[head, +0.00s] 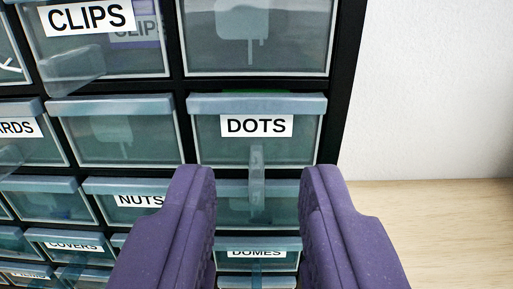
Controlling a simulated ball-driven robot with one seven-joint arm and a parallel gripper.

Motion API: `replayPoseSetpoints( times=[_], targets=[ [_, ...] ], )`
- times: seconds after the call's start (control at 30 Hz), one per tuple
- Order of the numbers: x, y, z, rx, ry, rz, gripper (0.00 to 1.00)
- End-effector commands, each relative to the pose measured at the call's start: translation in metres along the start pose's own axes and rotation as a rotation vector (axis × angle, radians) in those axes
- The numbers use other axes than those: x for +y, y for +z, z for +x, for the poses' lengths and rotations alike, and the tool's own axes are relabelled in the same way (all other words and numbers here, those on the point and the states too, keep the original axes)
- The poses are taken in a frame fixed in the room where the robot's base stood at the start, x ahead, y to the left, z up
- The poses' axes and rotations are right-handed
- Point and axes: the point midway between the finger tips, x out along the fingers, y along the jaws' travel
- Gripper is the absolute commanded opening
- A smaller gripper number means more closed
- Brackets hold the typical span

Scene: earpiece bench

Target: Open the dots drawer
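The dots drawer (215,148) is a clear, teal-tinted drawer with a white DOTS label, in the right column of a black-framed cabinet. It looks shut. A clear tab handle (257,175) projects from its front below the label. My gripper (257,188) is open, with one purple finger on each side of the handle in the picture. The fingertips reach just below the drawer's front. I cannot tell how far they are from it in depth, and no contact shows.
The cabinet holds several other labelled drawers, including the clips drawer (107,50), the nuts drawer (105,208) and the domes drawer (283,243). An unlabelled drawer (258,35) is above. Right of the cabinet are a white wall (430,90) and bare wooden surface (450,220).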

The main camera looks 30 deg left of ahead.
Motion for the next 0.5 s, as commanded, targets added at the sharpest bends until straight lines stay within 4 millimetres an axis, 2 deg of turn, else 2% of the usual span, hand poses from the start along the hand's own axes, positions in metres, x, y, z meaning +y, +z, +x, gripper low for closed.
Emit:
replayPoseSetpoints(
  times=[0.1, 0.33, 0.47, 0.5],
  targets=[
    [0.0002, 0.0003, 0.0066, 0.000, 0.001, 0.000, 0.32],
    [0.0004, -0.0008, 0.0074, -0.001, 0.001, -0.001, 0.32],
    [0.0004, -0.0008, 0.0073, -0.001, 0.001, -0.001, 0.02],
    [0.0004, -0.0008, 0.0073, -0.001, 0.001, -0.001, 0.00]
  ],
)
